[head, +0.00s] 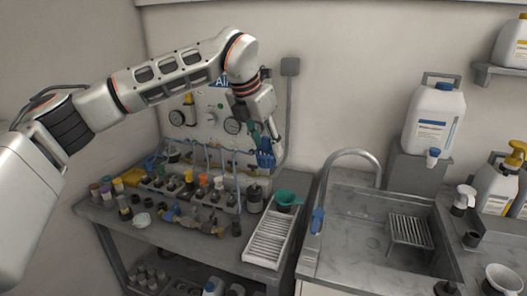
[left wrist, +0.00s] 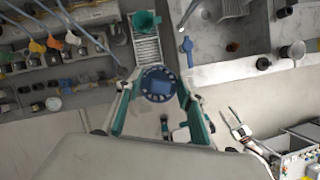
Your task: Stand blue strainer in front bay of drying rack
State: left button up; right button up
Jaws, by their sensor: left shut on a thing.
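My left gripper (head: 266,139) is shut on the blue strainer (head: 265,158), which hangs in the air above the back of the bench. In the left wrist view the strainer (left wrist: 158,83) shows as a round blue disc with holes around its rim, between the two fingers. The white slatted drying rack (head: 266,243) lies on the bench near its right end, below and in front of the strainer. A green strainer (head: 287,198) sits at the rack's far end; the near part looks empty. What seems to be my right gripper (left wrist: 240,130) shows small in the left wrist view, its opening unclear.
Valves, fittings and coloured caps (head: 190,185) crowd the bench left of the rack. A grey canister (head: 255,198) stands close to the rack's far left. The sink (head: 385,235) with its curved tap (head: 350,153) is to the right. A white jug (head: 434,118) stands behind it.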

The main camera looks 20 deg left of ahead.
pick_arm(q)
jog(key=shift+f, duration=0.5)
jog(key=shift+f+b, duration=4.35)
jog(key=shift+f, duration=10.5)
pick_arm(e)
notch_tip(320, 180, down, 7)
jog(key=a, duration=0.2)
jog(key=shift+y, duration=0.3)
jog(key=shift+w+r, duration=0.2)
jog(key=shift+r, duration=0.05)
pick_arm(q)
jog(key=shift+f, duration=0.1)
